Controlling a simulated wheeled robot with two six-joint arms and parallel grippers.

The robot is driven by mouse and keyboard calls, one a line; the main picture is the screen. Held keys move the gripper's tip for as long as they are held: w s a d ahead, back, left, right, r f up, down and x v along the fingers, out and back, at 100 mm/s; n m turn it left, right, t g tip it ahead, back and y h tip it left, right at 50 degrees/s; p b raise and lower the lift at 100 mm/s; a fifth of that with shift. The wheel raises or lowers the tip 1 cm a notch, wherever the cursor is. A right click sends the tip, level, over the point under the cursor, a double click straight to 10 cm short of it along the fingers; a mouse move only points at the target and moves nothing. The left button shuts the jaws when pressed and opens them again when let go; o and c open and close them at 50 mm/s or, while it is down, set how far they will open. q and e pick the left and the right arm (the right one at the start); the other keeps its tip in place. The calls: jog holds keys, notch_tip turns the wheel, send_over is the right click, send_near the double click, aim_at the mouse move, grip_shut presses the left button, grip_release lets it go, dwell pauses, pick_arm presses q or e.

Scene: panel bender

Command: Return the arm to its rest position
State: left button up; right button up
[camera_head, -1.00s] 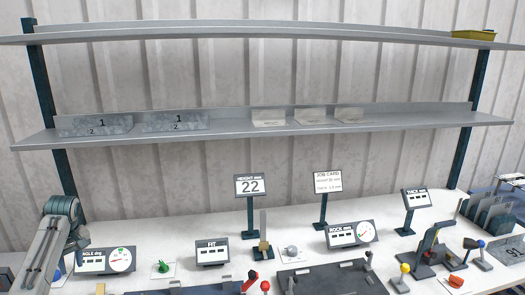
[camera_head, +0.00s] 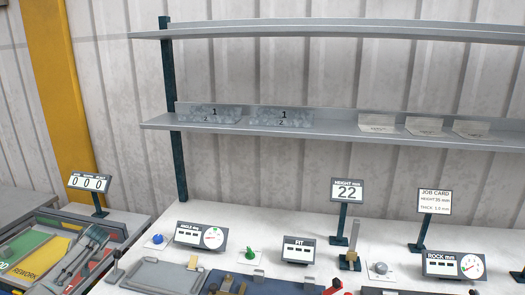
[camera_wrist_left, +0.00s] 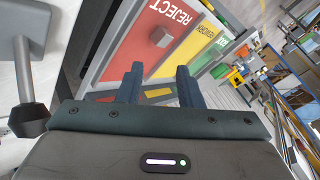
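My left gripper (camera_wrist_left: 159,86) shows in the left wrist view with its two dark fingers apart and nothing between them. Beyond the fingers is a sorting tray (camera_wrist_left: 112,72) with a red REJECT section, a yellow REWORK section and a green section. In the head view the tray (camera_head: 38,234) is at the lower left, partly cut off by the frame. My right gripper is in neither current view.
A white bench (camera_head: 150,235) carries an angle gauge (camera_head: 201,236), a FIT display (camera_head: 298,249), a height sign (camera_head: 346,190) and a rock gauge (camera_head: 453,265). A counter display (camera_head: 89,183) stands behind the tray. Shelves (camera_head: 340,130) hold bent sheet parts. A yellow post (camera_head: 62,90) stands left.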

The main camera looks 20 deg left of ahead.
pick_arm(q)
jog(key=s+a+f+m+t, duration=0.1)
jog(key=s+a+f+m, duration=0.1)
jog(key=s+f+m, duration=0.5)
jog(key=s+a+f+m+t+y, duration=0.15)
jog(key=s+f, duration=0.35)
jog(key=s, duration=0.6)
jog(key=s+a+f+m+t+h, duration=0.1)
jog(key=s+a+f+m, duration=0.25)
jog(key=s+f, duration=0.45)
jog(key=s+d+f+n+g+h, duration=0.15)
jog(key=s+d+f, duration=0.25)
jog(key=d+f, duration=0.85)
jog(key=s+d+f+h, duration=0.2)
jog(key=s+d+f, duration=0.2)
jog(key=d+f, duration=0.8)
jog(key=s+d+f+n+h, duration=0.1)
jog(key=d+f+h, duration=0.15)
jog(key=d, duration=1.15)
jog(key=s+d+f+h, duration=0.1)
jog(key=d+f, duration=0.2)
jog(key=d, duration=1.1)
jog(key=s+d+f+n+h, duration=0.1)
jog(key=s+d+f+h, duration=0.15)
jog(key=d, duration=1.15)
notch_tip(320, 180, down, 11)
jog(key=w+y+b, duration=0.1)
jog(key=b, duration=1)
jog(key=shift+a+f, duration=0.15)
jog(key=shift+a, duration=0.25)
